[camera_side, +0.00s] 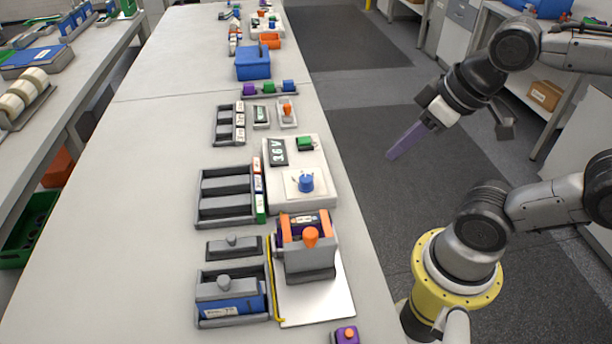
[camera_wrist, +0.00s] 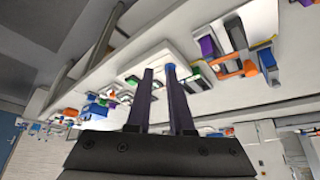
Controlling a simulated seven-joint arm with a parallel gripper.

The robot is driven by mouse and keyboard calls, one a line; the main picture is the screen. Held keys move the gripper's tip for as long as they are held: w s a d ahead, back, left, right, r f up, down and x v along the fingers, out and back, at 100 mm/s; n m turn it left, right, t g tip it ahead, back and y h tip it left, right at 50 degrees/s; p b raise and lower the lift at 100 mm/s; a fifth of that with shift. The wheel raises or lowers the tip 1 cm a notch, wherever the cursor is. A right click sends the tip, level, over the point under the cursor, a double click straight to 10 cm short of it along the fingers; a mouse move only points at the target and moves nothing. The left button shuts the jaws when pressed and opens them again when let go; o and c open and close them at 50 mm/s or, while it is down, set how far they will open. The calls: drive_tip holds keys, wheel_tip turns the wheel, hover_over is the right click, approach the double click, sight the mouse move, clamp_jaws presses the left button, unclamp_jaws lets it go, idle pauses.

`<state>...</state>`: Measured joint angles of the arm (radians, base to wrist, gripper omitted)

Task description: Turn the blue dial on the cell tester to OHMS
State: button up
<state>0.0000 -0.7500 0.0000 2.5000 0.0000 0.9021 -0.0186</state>
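The cell tester (camera_side: 283,205) is a white box on the bench, with a dark display (camera_side: 277,152) reading about 3.6V and a green button (camera_side: 305,143). Its blue dial (camera_side: 306,184) sits on a pale plate with small marks too small to read, so its setting cannot be told. My gripper (camera_side: 391,156) hangs over the floor right of the bench, apart from the dial and higher. In the wrist view my gripper (camera_wrist: 159,71) shows two dark purple fingers with a clear gap and nothing between them. A blue spot shows at the right fingertip there, possibly the dial.
In front of the tester stands a grey clamp fixture with an orange knob (camera_side: 311,237) on a metal plate (camera_side: 318,297). Grey battery trays (camera_side: 228,224) lie left of the tester. A blue bin (camera_side: 253,66) stands farther back. Space between gripper and tester looks clear.

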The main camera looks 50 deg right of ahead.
drive_tip(key=shift+o, duration=1.2)
drive_tip(key=shift+s+n, duration=0.15)
drive_tip(key=shift+n, duration=0.15)
drive_tip(key=o, duration=0.4)
drive_tip(key=w+r+n, duration=0.1)
drive_tip(key=r+n, duration=0.1)
drive_tip(key=r, duration=0.1)
drive_tip(key=shift+w+g, duration=0.3)
drive_tip(key=shift+w, duration=0.1)
drive_tip(key=shift+o, duration=0.2)
drive_tip(key=n+g, duration=0.5)
drive_tip(key=n, duration=0.1)
hover_over(306, 178)
wheel_tip(306, 178, down, 3)
wheel_tip(306, 178, down, 13)
drive_tip(key=shift+f, duration=0.1)
clamp_jaws()
